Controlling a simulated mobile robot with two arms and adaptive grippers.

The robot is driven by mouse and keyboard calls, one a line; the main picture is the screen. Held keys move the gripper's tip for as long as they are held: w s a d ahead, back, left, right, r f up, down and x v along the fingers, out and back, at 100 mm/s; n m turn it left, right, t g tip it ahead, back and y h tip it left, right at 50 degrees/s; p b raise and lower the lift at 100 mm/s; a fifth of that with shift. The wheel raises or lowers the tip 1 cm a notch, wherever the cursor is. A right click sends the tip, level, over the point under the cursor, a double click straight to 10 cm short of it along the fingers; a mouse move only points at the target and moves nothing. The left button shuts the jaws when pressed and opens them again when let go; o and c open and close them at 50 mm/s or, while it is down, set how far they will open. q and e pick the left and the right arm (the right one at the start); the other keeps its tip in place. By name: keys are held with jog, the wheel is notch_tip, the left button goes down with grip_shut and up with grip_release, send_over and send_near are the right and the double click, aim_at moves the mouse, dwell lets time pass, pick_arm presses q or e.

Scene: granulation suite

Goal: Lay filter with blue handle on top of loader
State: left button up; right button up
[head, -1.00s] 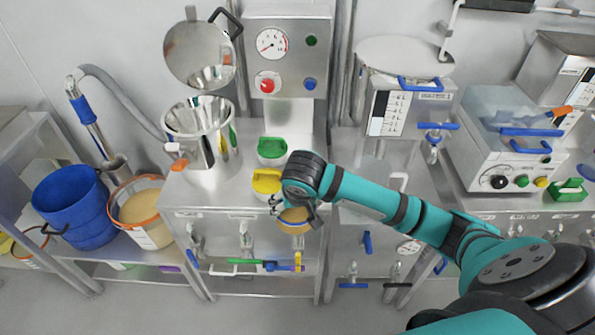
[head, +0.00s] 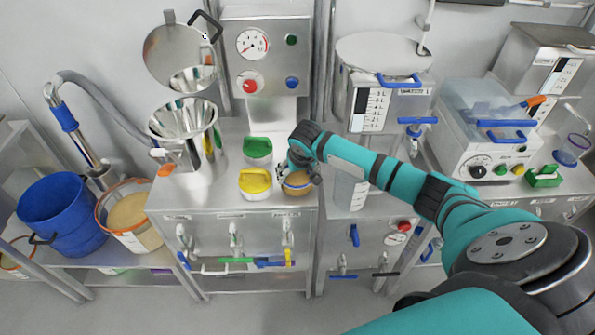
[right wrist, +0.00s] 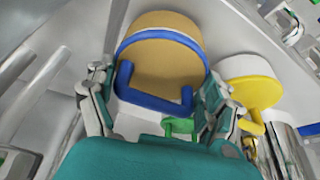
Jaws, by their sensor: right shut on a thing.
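The filter with blue handle (right wrist: 155,60) is a round tan disc with a blue rim and a blue loop handle in the right wrist view. In the head view its tan side (head: 298,183) shows at the counter's right front edge, right of the yellow filter. My right gripper (head: 297,165) is shut on it; its fingers (right wrist: 155,98) lie on both sides in the wrist view. I cannot tell whether the filter touches the counter. The loader appears to be the open steel funnel (head: 183,122) at the counter's left, with its round lid raised behind. My left gripper is out of view.
A yellow-handled filter (head: 255,183) and a green-handled one (head: 257,150) stand on the steel counter (head: 222,200) between gripper and funnel. A control column with a gauge (head: 252,43) rises behind. A blue bucket (head: 62,215) and a tan-filled bucket (head: 128,212) stand at left.

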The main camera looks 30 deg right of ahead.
jog(key=shift+f, duration=0.2)
jog(key=shift+f, duration=0.15)
jog(key=o, duration=1.1)
jog(key=v, duration=1.2)
